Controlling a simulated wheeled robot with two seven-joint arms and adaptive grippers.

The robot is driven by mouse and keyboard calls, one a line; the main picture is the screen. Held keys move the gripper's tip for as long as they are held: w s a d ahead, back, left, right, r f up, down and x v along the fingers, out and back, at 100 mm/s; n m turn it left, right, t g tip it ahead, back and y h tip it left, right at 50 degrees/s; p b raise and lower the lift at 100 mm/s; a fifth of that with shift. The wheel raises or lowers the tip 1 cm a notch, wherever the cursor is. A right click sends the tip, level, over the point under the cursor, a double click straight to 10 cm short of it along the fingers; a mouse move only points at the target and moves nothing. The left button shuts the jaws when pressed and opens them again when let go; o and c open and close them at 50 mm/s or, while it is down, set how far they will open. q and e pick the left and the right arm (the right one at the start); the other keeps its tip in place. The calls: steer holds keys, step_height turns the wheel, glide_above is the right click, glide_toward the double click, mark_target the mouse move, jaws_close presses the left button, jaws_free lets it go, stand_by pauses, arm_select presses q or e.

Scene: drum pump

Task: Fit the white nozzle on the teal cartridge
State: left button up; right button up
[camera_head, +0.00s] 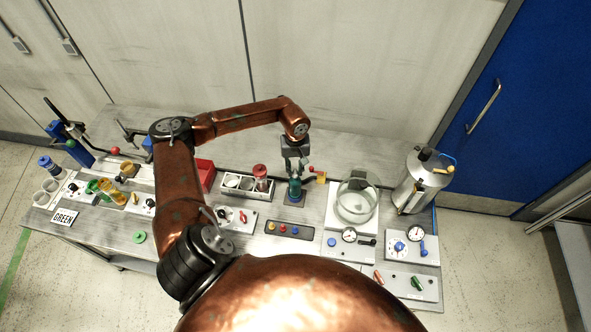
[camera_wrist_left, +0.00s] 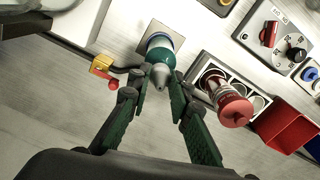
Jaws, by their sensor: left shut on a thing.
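The teal cartridge (camera_head: 295,188) stands upright on a dark square base near the middle of the bench. In the left wrist view the teal cartridge (camera_wrist_left: 159,47) has a pale band near its far end. A pale grey-white cone, the nozzle (camera_wrist_left: 161,76), shows at its near end, between my fingertips. My left gripper (camera_head: 293,170) is above the cartridge; its fingertips (camera_wrist_left: 161,83) are shut on the nozzle. I cannot tell whether the nozzle is fully seated, since the fingers hide part of the joint. My right gripper is not in view.
A holder (camera_head: 236,181) with a red-capped canister (camera_head: 261,178) stands left of the cartridge. A yellow block with a red-knobbed lever (camera_wrist_left: 102,65) is close beside the fingers. A glass bowl (camera_head: 355,201) and metal drum (camera_head: 416,187) stand to the right.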

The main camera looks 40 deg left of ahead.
arm_select(q)
steer(key=shift+b, duration=0.3)
stand_by(0.5)
stand_by(0.4)
steer(key=shift+b, duration=0.35)
stand_by(0.6)
steer(key=shift+f+b, duration=0.2)
steer(key=shift+b, duration=0.2)
stand_by(0.7)
steer(key=shift+f+b, duration=0.3)
steer(key=shift+b, duration=0.2)
stand_by(0.6)
steer(key=shift+f+b, duration=0.6)
steer(key=shift+b, duration=0.4)
stand_by(0.6)
